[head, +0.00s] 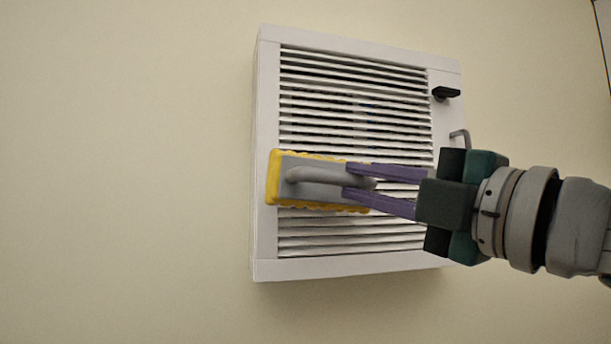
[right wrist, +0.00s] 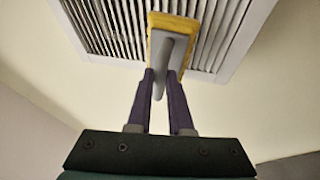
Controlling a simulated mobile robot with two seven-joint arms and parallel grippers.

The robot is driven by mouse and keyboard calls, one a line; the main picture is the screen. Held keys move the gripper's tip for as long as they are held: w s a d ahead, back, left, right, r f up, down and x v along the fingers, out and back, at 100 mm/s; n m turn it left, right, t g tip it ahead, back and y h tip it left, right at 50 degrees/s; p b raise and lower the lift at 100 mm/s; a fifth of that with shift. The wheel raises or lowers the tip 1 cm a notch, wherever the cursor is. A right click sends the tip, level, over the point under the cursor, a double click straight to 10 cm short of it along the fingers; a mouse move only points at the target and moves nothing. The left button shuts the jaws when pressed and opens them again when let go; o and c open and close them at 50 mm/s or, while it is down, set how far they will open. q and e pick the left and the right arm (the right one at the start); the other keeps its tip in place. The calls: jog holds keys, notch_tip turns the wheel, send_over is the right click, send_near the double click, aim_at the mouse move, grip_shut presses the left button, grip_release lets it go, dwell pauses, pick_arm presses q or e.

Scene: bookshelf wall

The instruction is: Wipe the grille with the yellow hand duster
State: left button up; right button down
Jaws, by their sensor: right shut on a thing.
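The white grille (head: 350,120) with its horizontal slats is set in a box on the wall in the head view. The yellow hand duster (head: 274,178) has a grey back and a grey handle, and lies over the lower left part of the slats. My right gripper (head: 358,182) is shut on the duster's handle, coming in from the right. In the right wrist view the duster (right wrist: 188,27) is against or very close to the grille (right wrist: 120,20), and both purple fingers (right wrist: 161,85) flank its handle. The duster hides the slats behind it. My left gripper is not in view.
A black latch (head: 446,93) sticks out at the upper right of the grille's frame. A grey curved handle (head: 461,136) sits below it, near my gripper. The beige wall (head: 120,170) left of the box is bare.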

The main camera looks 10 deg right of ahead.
jog(key=shift+w, duration=1.05)
dwell(0.6)
jog(key=shift+d+b, duration=1.2)
jog(key=shift+d, duration=2.7)
jog(key=a+p, duration=0.3)
jog(key=a, duration=0.3)
jog(key=shift+w, duration=0.1)
jog(key=shift+a, duration=0.95)
